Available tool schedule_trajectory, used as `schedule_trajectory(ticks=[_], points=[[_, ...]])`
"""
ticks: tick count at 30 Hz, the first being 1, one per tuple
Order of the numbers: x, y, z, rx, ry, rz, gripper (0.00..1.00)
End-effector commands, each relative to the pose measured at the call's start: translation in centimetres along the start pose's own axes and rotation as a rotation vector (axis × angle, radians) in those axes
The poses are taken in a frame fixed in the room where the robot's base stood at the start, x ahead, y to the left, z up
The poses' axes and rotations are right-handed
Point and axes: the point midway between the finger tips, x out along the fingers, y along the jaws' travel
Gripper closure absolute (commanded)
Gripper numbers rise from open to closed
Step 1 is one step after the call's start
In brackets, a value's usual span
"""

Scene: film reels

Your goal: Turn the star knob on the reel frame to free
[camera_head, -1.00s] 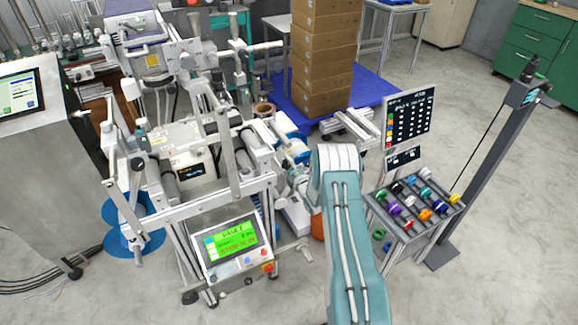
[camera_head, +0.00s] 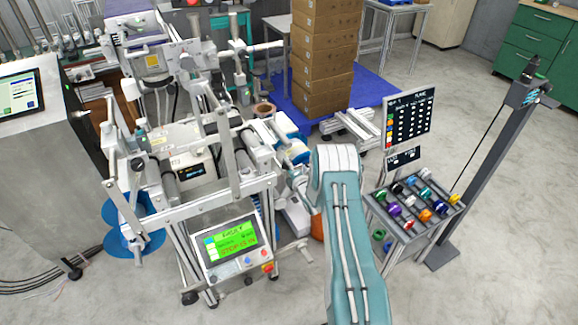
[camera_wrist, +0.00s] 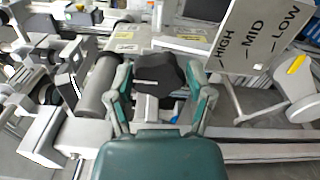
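The dark star knob (camera_wrist: 160,75) is in the middle of the wrist view, with a short pale line on its left part. My gripper (camera_wrist: 161,72) has its two green-padded fingers spread on either side of the knob, close to its lobes. I cannot tell whether the pads touch it. A light plate (camera_wrist: 262,38) marked HIGH, MID and LOW stands to the right of the knob. In the head view the reel frame (camera_head: 226,187) stands left of my teal arm. The knob and my gripper are not clearly visible there.
A grey roller (camera_wrist: 97,88) lies left of my gripper in the wrist view. In the head view a green-screened control panel (camera_head: 232,243) sits at the frame's front. A rack of coloured spools (camera_head: 412,208) stands right of my arm. Open floor lies in front.

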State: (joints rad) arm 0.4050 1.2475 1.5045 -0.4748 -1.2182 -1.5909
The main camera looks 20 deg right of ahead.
Motion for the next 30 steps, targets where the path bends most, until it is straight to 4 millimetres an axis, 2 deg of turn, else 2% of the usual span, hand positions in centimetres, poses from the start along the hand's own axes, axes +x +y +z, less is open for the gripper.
schedule_trajectory(ticks=[13, 17, 22, 30], points=[[-0.1, -0.1, 0.1, 0.002, -0.003, 0.000, 0.03], [-0.8, 0.0, 0.2, 0.003, -0.004, 0.000, 0.03], [-3.4, -0.1, 0.2, 0.003, -0.005, -0.002, 0.03], [-8.9, -0.2, 0.1, 0.003, -0.003, -0.004, 0.03]])
